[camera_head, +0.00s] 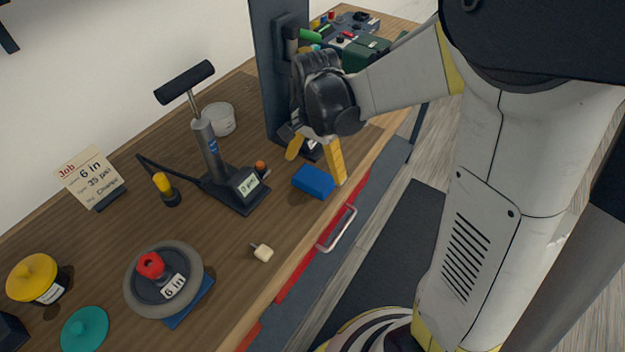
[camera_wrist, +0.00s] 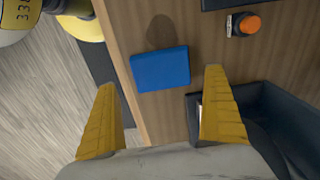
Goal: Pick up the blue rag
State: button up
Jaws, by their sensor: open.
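The blue rag (camera_head: 313,181) is a small, flat-topped blue block shape lying on the wooden bench near its front edge. In the wrist view the blue rag (camera_wrist: 160,69) lies ahead of the fingertips and between their lines. My gripper (camera_head: 316,158) is above the bench, just behind and over the rag, with its yellow fingers pointing down. In the wrist view my gripper (camera_wrist: 162,78) is open, its two fingers wide apart with nothing between them. I cannot tell the exact height of the fingertips above the rag.
A pump with a gauge (camera_head: 243,186) stands left of the rag. A wheel (camera_head: 164,279), a cream-tipped valve piece (camera_head: 262,252) and a yellow-lidded jar (camera_head: 35,277) are nearer. A dark upright post (camera_head: 277,75) stands behind my gripper. An orange-capped item (camera_wrist: 245,25) is near the rag.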

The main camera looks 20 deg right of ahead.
aim_at(314, 177)
notch_tip(314, 177, down, 5)
jog(key=b, duration=0.3)
jog(key=shift+w+a+f, duration=0.1)
jog(key=shift+a, duration=0.05)
jog(key=c, duration=0.9)
jog(key=shift+o, duration=0.2)
jog(key=shift+r, duration=0.25)
jog(key=shift+r+p, duration=0.35)
jog(key=shift+p, duration=0.1)
jog(key=r, duration=0.1)
jog(key=r+p, duration=0.2)
jog(key=r, duration=0.1)
jog(key=shift+s+d, duration=0.2)
jog(key=shift+s, duration=0.05)
jog(key=s+d+r+p, duration=0.4)
jog(key=s+d+r, duration=0.2)
jog(key=s, duration=0.3)
jog(key=shift+d, duration=0.15)
